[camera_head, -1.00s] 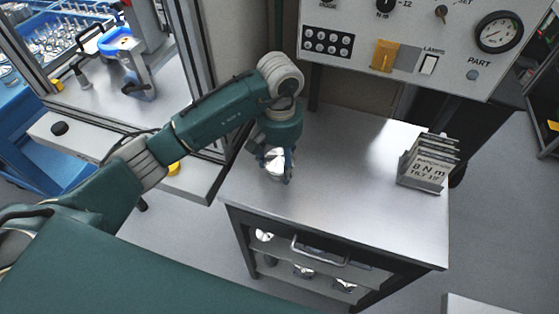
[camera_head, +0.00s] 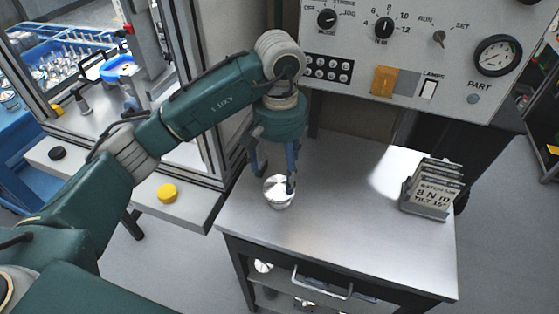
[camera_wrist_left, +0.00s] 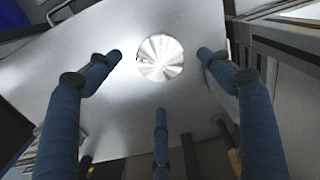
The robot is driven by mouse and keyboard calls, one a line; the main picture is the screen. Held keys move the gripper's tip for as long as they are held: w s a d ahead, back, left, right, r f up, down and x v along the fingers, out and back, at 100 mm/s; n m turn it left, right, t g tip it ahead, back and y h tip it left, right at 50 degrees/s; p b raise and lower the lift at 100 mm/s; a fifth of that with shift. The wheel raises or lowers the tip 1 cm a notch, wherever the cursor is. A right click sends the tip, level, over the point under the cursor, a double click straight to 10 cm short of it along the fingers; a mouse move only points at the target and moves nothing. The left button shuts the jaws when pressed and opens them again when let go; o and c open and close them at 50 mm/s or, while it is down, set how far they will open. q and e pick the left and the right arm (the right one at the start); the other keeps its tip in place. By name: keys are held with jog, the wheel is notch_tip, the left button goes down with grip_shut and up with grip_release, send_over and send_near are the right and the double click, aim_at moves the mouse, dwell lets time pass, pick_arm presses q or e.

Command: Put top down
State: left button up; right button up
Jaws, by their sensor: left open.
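A shiny round metal housing part (camera_head: 279,191) stands on the metal table (camera_head: 330,225) near its left end. In the left wrist view the part (camera_wrist_left: 160,58) shows as a bright disc, lying between and beyond the fingertips. My left gripper (camera_head: 272,180) is open above and around the part, fingers pointing down. In the left wrist view its blue fingers (camera_wrist_left: 160,75) are spread wide, and a gap shows between them and the part. Whether any finger touches the part is hard to tell in the head view. My right gripper is not in view.
A card holder (camera_head: 432,190) reading "8 Nm" stands at the table's right. A control panel (camera_head: 420,55) with dials and a gauge rises behind. A yellow button (camera_head: 167,193) is on the ledge at left. More metal parts sit on the shelf below. The table's middle is clear.

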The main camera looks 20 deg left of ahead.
aim_at(279, 183)
pick_arm(q)
jog(key=shift+r, duration=1.85)
dwell(1.0)
